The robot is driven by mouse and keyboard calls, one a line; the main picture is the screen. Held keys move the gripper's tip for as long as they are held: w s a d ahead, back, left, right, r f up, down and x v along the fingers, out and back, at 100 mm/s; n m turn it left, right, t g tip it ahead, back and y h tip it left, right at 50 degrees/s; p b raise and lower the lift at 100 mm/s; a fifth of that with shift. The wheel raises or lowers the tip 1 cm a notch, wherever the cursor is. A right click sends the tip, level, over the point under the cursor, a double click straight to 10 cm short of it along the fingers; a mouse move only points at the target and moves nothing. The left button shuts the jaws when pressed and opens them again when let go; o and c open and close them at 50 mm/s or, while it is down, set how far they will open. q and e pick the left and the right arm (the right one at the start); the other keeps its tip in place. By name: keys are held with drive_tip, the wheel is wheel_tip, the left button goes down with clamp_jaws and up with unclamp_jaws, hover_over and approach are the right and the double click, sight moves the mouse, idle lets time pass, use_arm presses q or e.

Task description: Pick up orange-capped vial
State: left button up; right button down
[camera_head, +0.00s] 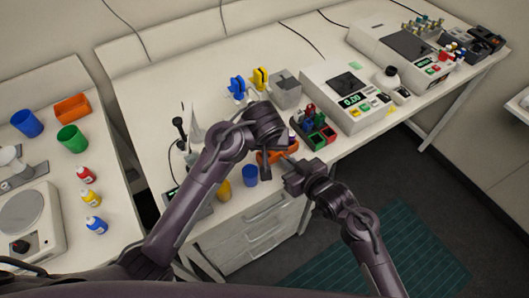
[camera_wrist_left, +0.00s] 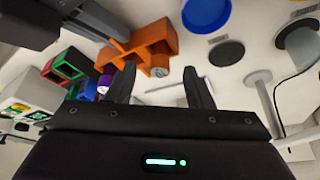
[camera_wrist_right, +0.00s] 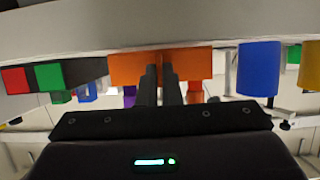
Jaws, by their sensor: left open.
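No orange-capped vial shows clearly. An orange holder (camera_head: 290,148) stands near the front edge of the bench, partly hidden by my arms. My left gripper (camera_wrist_left: 160,78) is open and empty, over the bench beside the holder. My right gripper (camera_wrist_right: 160,70) has its fingers close together at the middle of the orange holder (camera_wrist_right: 125,68), with orange between them. It comes from the front of the bench.
A blue cup (camera_head: 250,176) and a yellow cup (camera_head: 223,190) stand left of the holder. A red-and-green rack (camera_head: 318,138) and a scale (camera_head: 340,92) stand right. Blue and yellow pieces (camera_head: 260,79) stand behind. The floor in front is free.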

use_arm(q)
drive_tip(key=shift+x, duration=1.25)
clamp_jaws()
use_arm(e)
drive_tip(key=c, duration=1.5)
unclamp_jaws()
drive_tip(key=shift+c, duration=0.2)
use_arm(q)
wheel_tip(320, 180, up, 10)
